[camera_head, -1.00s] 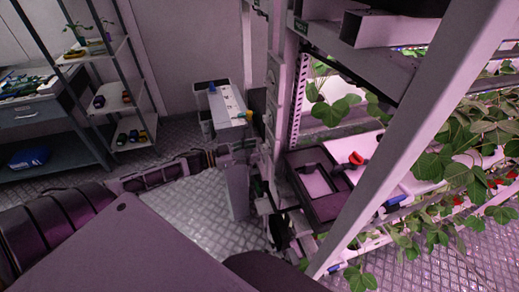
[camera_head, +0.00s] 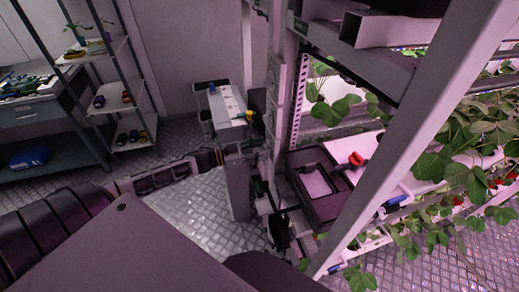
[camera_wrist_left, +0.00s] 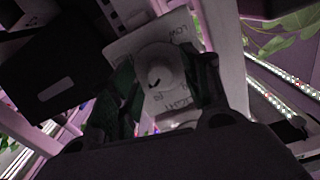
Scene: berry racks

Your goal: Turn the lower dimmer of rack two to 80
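In the left wrist view the dimmer is a pale round knob (camera_wrist_left: 158,78) with a small dark mark on its face. It sits on a light plate (camera_wrist_left: 135,45) with tilted lettering, which seems to read LOW and HIGH. My left gripper (camera_wrist_left: 157,95) has its green-padded fingers close along both sides of the knob and appears shut on it. In the head view my left gripper (camera_head: 277,228) is low beside the rack post (camera_head: 288,110), and the dimmer is hidden there. The exact setting cannot be read. My right gripper is not in view.
A dark tray (camera_head: 325,205) and a red-handled tool (camera_head: 357,159) lie right of the post. A diagonal beam (camera_head: 405,135) and strawberry leaves (camera_head: 430,165) crowd the right. A white-topped cart (camera_head: 228,103) stands behind. Shelves (camera_head: 128,105) stand at the left.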

